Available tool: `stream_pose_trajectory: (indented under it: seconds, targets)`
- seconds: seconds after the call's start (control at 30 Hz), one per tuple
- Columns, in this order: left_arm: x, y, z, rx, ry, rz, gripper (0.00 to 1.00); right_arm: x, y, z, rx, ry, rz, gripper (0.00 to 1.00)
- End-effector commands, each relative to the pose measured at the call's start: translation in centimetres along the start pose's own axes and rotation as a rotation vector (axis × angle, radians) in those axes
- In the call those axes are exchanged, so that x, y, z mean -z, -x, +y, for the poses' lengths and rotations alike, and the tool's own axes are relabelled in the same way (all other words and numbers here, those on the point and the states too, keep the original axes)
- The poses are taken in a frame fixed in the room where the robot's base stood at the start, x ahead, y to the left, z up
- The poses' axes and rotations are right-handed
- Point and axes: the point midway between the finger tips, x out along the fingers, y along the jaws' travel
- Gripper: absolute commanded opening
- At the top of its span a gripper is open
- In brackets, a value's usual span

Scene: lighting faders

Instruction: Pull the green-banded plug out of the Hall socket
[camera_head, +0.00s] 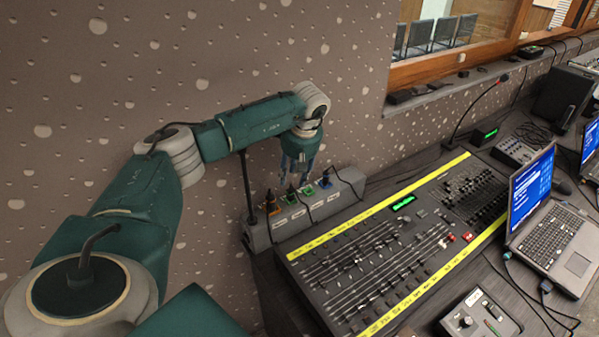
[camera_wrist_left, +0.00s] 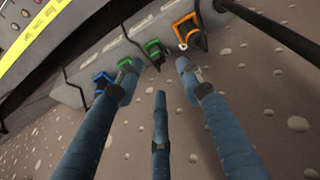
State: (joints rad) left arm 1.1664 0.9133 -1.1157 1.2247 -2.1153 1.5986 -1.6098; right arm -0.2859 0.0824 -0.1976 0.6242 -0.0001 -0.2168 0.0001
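The grey socket box (camera_head: 262,239) stands along the wall behind the mixing desk, with a row of banded plugs in it. From left to right in the head view they are an orange plug (camera_head: 271,204), a green plug (camera_head: 290,194), a second green plug (camera_head: 308,190) and a blue plug (camera_head: 325,180). The socket labels are too small to read, so I cannot tell which is Hall. My left gripper (camera_head: 298,172) is open and empty just above the green plugs. The left wrist view shows its spread fingers (camera_wrist_left: 157,76), with a green plug (camera_wrist_left: 153,50) beyond them. My right gripper is not in view.
The mixing desk (camera_head: 375,262) with yellow strips lies right of the box. A dark upright rod (camera_head: 247,185) stands near the box's left end. Plug cables run over the box's front. The dotted wall (camera_head: 180,60) is close behind.

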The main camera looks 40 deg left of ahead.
Motion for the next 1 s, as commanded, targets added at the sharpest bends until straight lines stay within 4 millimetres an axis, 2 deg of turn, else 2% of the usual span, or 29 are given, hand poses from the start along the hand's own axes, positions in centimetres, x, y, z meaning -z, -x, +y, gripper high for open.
stream_pose_trajectory:
  seconds: [0.03,0.1,0.2,0.27,0.33,0.5,0.6,0.77,0.93,0.97,1.0]
  targets:
    - [-0.3,-1.4,0.0,0.001,0.0,-0.001,0.38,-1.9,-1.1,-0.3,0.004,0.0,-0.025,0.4]
    - [-0.3,-2.5,0.0,0.001,0.001,-0.002,0.38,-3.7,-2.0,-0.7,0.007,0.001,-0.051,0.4]
    - [-0.4,-4.0,0.0,0.0,0.0,-0.002,0.38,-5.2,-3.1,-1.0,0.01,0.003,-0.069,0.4]
    - [-0.3,-4.7,0.1,-0.001,-0.001,-0.002,0.38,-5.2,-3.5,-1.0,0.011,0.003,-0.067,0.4]
    - [-0.3,-5.5,0.1,-0.001,0.0,-0.002,0.38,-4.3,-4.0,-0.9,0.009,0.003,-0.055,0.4]
    - [-0.2,-7.0,0.1,-0.001,0.0,-0.002,0.38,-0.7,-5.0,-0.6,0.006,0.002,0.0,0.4]
    - [-0.2,-7.4,0.1,-0.002,0.0,-0.002,0.38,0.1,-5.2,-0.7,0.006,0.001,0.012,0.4]
    - [-0.2,-7.5,0.1,-0.002,-0.001,-0.002,0.38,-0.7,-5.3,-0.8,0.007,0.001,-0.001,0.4]
    - [-0.2,-7.5,0.1,-0.002,-0.001,-0.002,0.38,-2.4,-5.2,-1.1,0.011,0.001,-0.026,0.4]
    - [-0.2,-7.5,0.1,-0.002,-0.001,-0.002,0.35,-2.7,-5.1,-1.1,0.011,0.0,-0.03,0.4]
    - [-0.2,-7.5,0.1,-0.002,-0.001,-0.002,0.28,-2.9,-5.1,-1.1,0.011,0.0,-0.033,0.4]
